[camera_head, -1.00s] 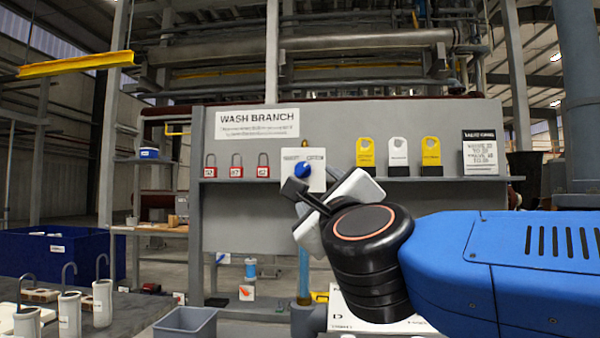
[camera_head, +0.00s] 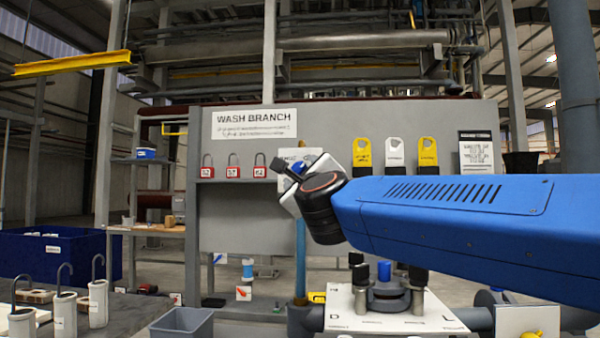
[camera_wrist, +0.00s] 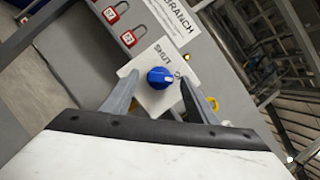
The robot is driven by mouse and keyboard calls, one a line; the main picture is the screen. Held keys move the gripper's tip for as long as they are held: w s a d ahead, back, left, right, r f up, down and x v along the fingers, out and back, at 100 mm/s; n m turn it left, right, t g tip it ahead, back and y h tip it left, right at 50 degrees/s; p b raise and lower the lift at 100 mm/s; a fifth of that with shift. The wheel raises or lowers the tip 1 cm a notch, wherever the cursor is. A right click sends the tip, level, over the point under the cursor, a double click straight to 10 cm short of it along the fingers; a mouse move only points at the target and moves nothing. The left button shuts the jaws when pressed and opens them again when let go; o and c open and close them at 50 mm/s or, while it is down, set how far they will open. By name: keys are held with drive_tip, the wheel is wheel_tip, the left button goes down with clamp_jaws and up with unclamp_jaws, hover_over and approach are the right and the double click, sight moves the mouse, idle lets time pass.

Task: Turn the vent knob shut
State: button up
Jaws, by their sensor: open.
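The blue vent knob (camera_wrist: 160,78) sits on a white plate (camera_wrist: 150,99) on the grey panel, with the word SHUT printed above it in the wrist view. A light mark shows on the knob's right side. My gripper (camera_wrist: 160,95) is open, with one finger on each side of the knob in that view. I cannot tell whether the fingers touch it. In the head view, my gripper (camera_head: 287,172) is in front of the plate (camera_head: 305,154). The knob is mostly hidden there.
Red padlocks (camera_head: 233,167) hang left of the plate, and yellow and white tags (camera_head: 396,155) hang to its right. A WASH BRANCH sign (camera_head: 254,122) is above. A white-topped unit with a dark valve (camera_head: 385,295) stands below my arm.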

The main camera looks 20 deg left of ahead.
drive_tip(key=shift+w+a+r, duration=0.15)
drive_tip(key=shift+w+a, duration=0.15)
drive_tip(key=shift+w, duration=0.25)
drive_tip(key=shift+c, duration=0.3)
drive_tip(key=c, duration=1)
